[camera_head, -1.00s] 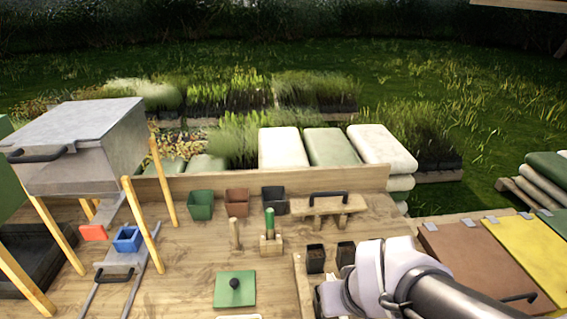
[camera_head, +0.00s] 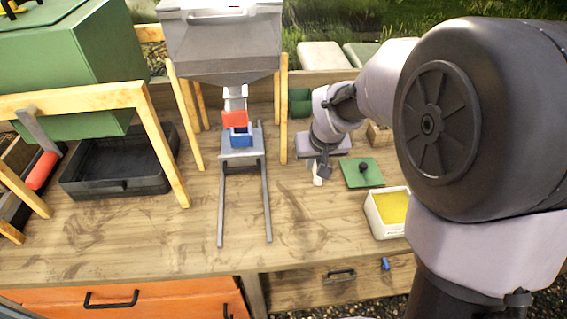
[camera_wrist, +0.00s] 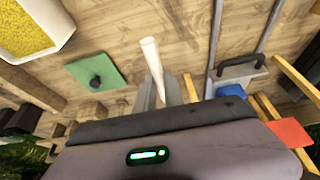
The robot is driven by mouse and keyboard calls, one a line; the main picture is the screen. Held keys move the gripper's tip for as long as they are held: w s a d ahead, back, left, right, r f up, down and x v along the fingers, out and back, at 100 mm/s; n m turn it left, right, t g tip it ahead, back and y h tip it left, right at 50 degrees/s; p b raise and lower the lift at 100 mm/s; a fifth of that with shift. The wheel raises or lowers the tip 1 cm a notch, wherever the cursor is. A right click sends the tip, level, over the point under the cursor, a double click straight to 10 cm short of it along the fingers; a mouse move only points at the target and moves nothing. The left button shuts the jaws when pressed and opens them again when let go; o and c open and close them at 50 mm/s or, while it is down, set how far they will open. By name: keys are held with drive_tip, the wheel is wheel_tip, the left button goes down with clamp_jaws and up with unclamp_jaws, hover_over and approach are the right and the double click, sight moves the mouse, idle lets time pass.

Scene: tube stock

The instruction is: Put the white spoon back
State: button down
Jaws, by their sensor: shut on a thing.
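The white spoon (camera_wrist: 151,56) is between the fingers of my gripper (camera_wrist: 166,95) in the wrist view, with its pale end sticking out past them. In the head view the spoon (camera_head: 317,173) shows as a small white piece under my gripper (camera_head: 321,167), just above or at the wooden bench; I cannot tell if it touches. My gripper is shut on it. The rest of the spoon is hidden by the fingers and wrist.
A green lid with black knob (camera_head: 363,171) and a white tub of yellow grains (camera_head: 390,211) lie right of my gripper. A grey hopper (camera_head: 222,45) stands left, with a blue pot (camera_head: 240,139) on the rails below. Bare bench (camera_head: 310,220) lies in front.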

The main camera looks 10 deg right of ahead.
drive_tip(key=f+b, duration=0.1)
drive_tip(key=f, duration=0.2)
drive_tip(key=f+b, duration=0.2)
drive_tip(key=f, duration=0.1)
drive_tip(key=f+b, duration=0.1)
drive_tip(key=f, duration=0.3)
drive_tip(key=shift+d, duration=0.3)
drive_tip(key=shift+f+b, duration=0.15)
drive_tip(key=shift+b, duration=0.25)
drive_tip(key=c, duration=1.5)
unclamp_jaws()
drive_tip(key=shift+o, duration=0.2)
